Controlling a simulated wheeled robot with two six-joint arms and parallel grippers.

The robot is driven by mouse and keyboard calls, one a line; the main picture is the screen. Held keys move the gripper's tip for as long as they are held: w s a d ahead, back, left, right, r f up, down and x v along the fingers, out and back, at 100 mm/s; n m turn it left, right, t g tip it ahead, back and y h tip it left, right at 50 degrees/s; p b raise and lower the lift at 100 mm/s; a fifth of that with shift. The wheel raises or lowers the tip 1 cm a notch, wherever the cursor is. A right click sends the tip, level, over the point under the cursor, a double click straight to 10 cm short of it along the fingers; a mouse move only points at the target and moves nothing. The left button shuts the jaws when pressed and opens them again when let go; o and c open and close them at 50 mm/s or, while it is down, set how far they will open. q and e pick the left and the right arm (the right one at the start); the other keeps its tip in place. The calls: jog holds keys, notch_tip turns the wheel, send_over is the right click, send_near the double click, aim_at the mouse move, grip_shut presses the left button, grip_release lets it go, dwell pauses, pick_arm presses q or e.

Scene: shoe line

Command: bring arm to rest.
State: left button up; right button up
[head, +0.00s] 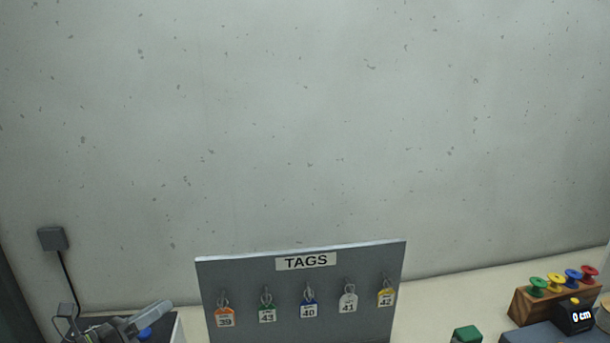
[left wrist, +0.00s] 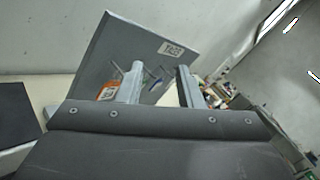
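My left gripper (left wrist: 160,72) shows in the left wrist view, with its two grey fingers apart and nothing seen held between them. Beyond the fingers stands the grey tag board (left wrist: 125,50), which looks tilted in that view. An orange tag (left wrist: 107,91) shows beside the left finger. In the head view the tag board (head: 300,275) stands upright near the wall. My right gripper is in neither view.
Several numbered tags hang on the board, among them a blue tag (head: 309,310). A wooden block (head: 520,306) with coloured spools, a black "0 cm" display (head: 577,318) and a green block (head: 467,334) are at the right. A wall box (head: 52,239) with a cable is at the left.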

pick_arm(q)
jog(key=s+a+f+n+y, duration=0.5)
jog(key=n+y, duration=0.4)
jog(key=n, duration=0.6)
jog(key=s+a+f+n+y, duration=0.45)
jog(key=s+n+y, duration=0.35)
jog(key=n, duration=0.7)
jog(key=s+d+f+n+g+h, duration=0.2)
jog(key=s+d+f+n+g, duration=0.3)
jog(key=s, duration=0.4)
jog(key=s+d+f+n+g+h, duration=0.2)
jog(key=s+d+f+n+g, duration=0.15)
jog(key=s+f+g, duration=0.45)
notch_tip(320, 180, down, 30)
jog(key=s+b, duration=0.3)
jog(key=b, duration=0.5)
jog(key=s+f+b, duration=0.3)
jog(key=s+f, duration=0.4)
jog(key=f, duration=0.4)
jog(key=s+f+b, duration=0.3)
jog(key=s+f, duration=0.5)
jog(key=f, duration=0.4)
jog(key=shift+d+m+g+h, duration=0.3)
jog(key=shift+d+m+h, duration=0.05)
jog(key=shift+d+h, duration=0.1)
